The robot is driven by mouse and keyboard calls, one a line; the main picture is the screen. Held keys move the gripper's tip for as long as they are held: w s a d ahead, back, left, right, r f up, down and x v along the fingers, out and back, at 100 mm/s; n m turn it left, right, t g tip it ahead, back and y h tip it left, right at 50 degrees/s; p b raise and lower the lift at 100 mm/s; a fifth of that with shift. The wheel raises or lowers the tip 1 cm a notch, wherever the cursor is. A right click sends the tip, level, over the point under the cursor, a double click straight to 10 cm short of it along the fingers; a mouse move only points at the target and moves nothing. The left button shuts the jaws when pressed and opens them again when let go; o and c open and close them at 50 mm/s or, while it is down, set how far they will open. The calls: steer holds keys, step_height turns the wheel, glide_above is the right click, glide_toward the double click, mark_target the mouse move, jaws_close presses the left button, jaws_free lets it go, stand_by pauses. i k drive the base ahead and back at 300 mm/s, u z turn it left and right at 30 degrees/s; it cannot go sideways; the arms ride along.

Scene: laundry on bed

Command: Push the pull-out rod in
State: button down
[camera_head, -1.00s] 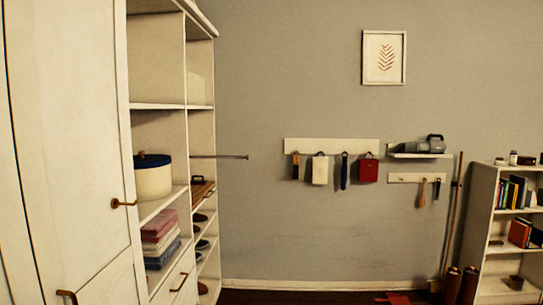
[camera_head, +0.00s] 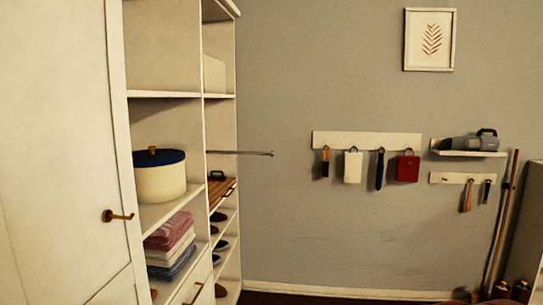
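The pull-out rod (camera_head: 241,153) is a thin dark metal bar. It sticks out to the right from the white shelf unit (camera_head: 222,97), past its front edge, with a small knob at its free end. It is level and stands well clear of the wall behind. My gripper is not in view.
A cream pot with a blue lid (camera_head: 159,176) and folded cloths (camera_head: 170,246) sit on the shelves. Wall hooks (camera_head: 366,139) hold several items. Open room lies right of the rod.

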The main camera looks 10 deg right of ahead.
mark_target(207, 152)
steer(key=z, duration=0.55)
steer(key=k, duration=0.95)
steer(key=z, duration=1.1)
steer(key=i, duration=2.05)
steer(key=u, duration=1.4)
steer(key=i, duration=1)
steer(key=u, duration=1.15)
